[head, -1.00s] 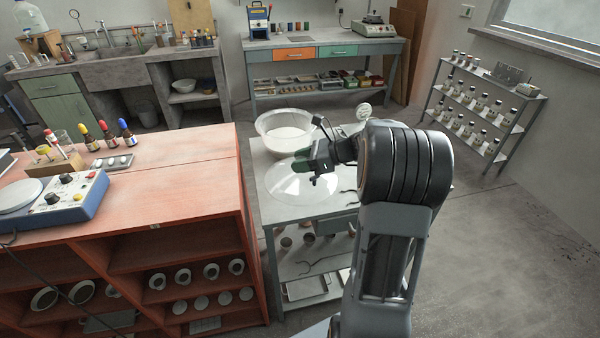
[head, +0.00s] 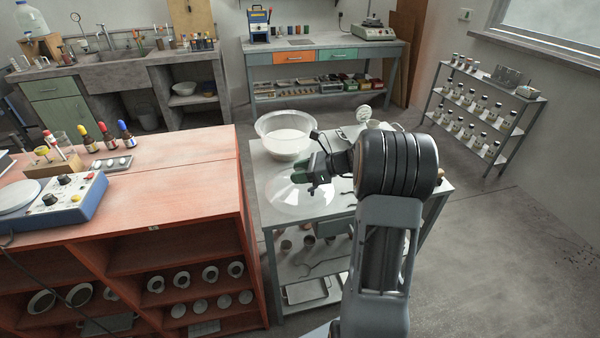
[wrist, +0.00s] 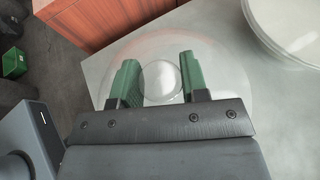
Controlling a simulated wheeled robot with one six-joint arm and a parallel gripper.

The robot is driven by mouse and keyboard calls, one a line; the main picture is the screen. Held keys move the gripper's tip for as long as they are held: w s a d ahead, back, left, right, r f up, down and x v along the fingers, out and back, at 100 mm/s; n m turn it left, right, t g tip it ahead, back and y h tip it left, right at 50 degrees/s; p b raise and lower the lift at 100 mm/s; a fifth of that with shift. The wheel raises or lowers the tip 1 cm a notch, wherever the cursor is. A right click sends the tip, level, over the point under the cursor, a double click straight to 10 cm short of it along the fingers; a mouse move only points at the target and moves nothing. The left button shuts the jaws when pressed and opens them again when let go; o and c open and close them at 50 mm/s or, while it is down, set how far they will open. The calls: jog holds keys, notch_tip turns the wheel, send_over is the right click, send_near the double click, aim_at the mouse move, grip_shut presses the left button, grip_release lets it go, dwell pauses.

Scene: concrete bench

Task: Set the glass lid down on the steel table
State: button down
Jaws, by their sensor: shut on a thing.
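The glass lid (head: 292,201) is a clear, shallow dome over the steel table (head: 266,218), close to its top. I cannot tell whether its rim touches the surface. My gripper (head: 310,174) is over the middle of the lid, shut on its round knob. In the wrist view, the green fingers of my gripper (wrist: 158,82) stand on both sides of the knob, and the lid's faint rim (wrist: 240,95) spreads around them over the grey tabletop. The near side of the lid is hidden by my gripper there.
A large glass bowl (head: 284,140) stands on the table just behind the lid; it also shows in the wrist view (wrist: 290,30). The orange bench (head: 190,190) is close on the left. Dark tools and other items lie on the table's right part, partly behind my arm.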

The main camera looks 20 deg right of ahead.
jog(key=shift+f, duration=0.1)
jog(key=c, duration=0.6)
grip_release()
jog(key=shift+c, duration=0.2)
